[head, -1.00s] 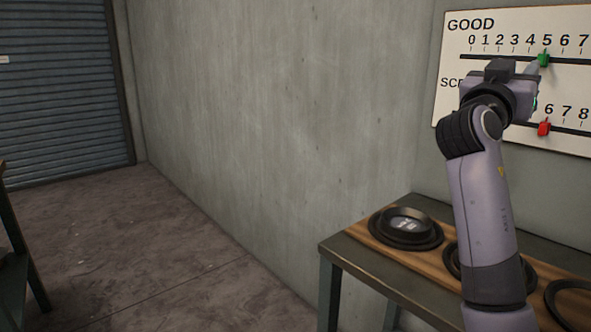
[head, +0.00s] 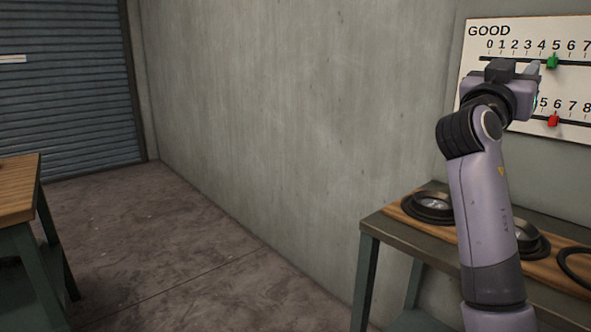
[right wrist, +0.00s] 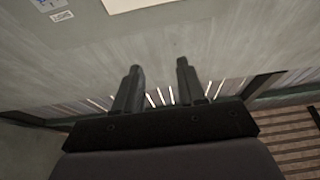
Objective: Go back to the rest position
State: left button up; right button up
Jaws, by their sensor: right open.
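My right gripper (right wrist: 158,68) is open and empty in the right wrist view, its two dark fingers apart. In the head view my right arm rises in front of the bench at the right, and its gripper end (head: 536,72) is raised before the white score board (head: 500,32), mostly hidden by the wrist. My left gripper is not in view.
The bench (head: 372,228) at the right holds a dark bowl (head: 432,205) and, partly behind my arm, another one (head: 524,238). A wooden-topped table (head: 18,185) stands at the left. Bare floor (head: 170,235) lies between, beside a concrete wall.

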jog(key=a+f+n+y+p, duration=0.2)
jog(key=f+n+y, duration=0.2)
jog(key=f, duration=0.8)
jog(key=s+a+f+n+t+y+p, duration=0.1)
jog(key=a+f+n+y, duration=0.2)
jog(key=f, duration=0.8)
jog(key=a+f+n+y+p, duration=0.2)
jog(key=f+n+y, duration=0.25)
jog(key=f, duration=0.75)
jog(key=s+a+f+g+y+p, duration=0.1)
jog(key=s+a+f+y, duration=0.1)
jog(key=s+f, duration=0.4)
jog(key=s+a+f+g+y+p, duration=0.1)
jog(key=s+a+f+y, duration=0.15)
jog(key=s+f, duration=0.35)
jog(key=s+a+f+g+y+p, duration=0.1)
jog(key=s+f, duration=0.3)
jog(key=s, duration=0.4)
jog(key=s+a+f+g+y+p, duration=0.1)
jog(key=s+a+f+g+y, duration=0.1)
jog(key=s, duration=0.6)
jog(key=shift+s+f+n, duration=0.35)
jog(key=shift+s+f, duration=0.05)
jog(key=shift+f, duration=0.5)
jog(key=shift+d, duration=0.1)
